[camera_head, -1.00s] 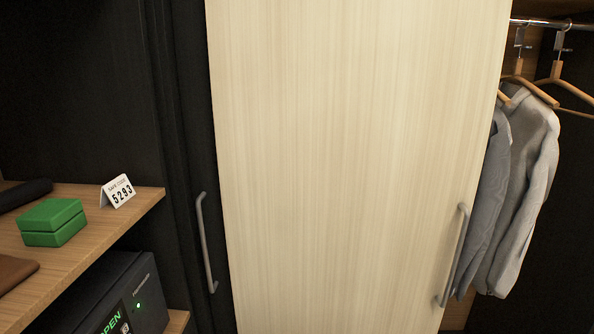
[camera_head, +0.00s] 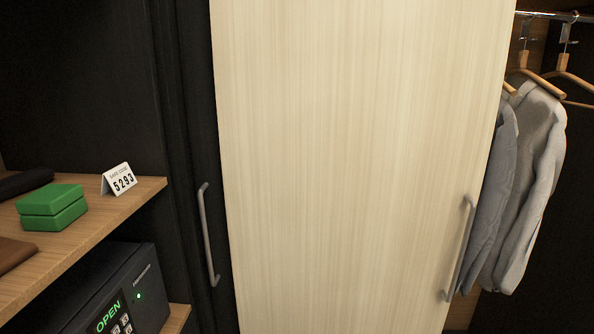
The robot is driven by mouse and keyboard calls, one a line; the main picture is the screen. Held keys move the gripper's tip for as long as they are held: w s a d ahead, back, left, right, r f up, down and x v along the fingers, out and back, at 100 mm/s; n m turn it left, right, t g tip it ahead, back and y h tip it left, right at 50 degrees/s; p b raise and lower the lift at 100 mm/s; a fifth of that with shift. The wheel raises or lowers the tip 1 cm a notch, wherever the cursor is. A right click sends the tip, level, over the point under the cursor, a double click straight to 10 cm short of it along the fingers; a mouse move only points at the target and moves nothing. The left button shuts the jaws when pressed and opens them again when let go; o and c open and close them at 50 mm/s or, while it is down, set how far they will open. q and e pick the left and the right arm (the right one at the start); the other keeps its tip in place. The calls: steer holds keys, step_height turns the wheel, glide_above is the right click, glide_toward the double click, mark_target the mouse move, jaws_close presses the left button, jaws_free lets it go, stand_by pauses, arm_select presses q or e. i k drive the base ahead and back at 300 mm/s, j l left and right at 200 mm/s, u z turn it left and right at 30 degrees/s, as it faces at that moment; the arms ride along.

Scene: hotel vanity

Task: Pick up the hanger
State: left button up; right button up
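Wooden hangers hang from a metal rail (camera_head: 553,15) in the closet at the upper right. One hanger (camera_head: 540,82) carries a light grey jacket (camera_head: 532,180). Another hanger (camera_head: 578,79) at the right edge shows no garment on its visible part and is cut off by the frame. A darker grey garment (camera_head: 495,205) hangs partly behind the pale wooden door panel, with only the tip of its hanger (camera_head: 508,87) showing. Neither of my grippers is in view.
The pale sliding door (camera_head: 350,170) fills the middle, with a metal handle (camera_head: 460,250) at its right edge. Another handle (camera_head: 208,235) is at its left. At left, a shelf (camera_head: 110,215) holds a green box (camera_head: 52,206) and a number card (camera_head: 119,179). A safe (camera_head: 145,285) sits below.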

mark_target(563, 58)
steer(key=l+z, duration=0.1)
steer(key=z, duration=1.2)
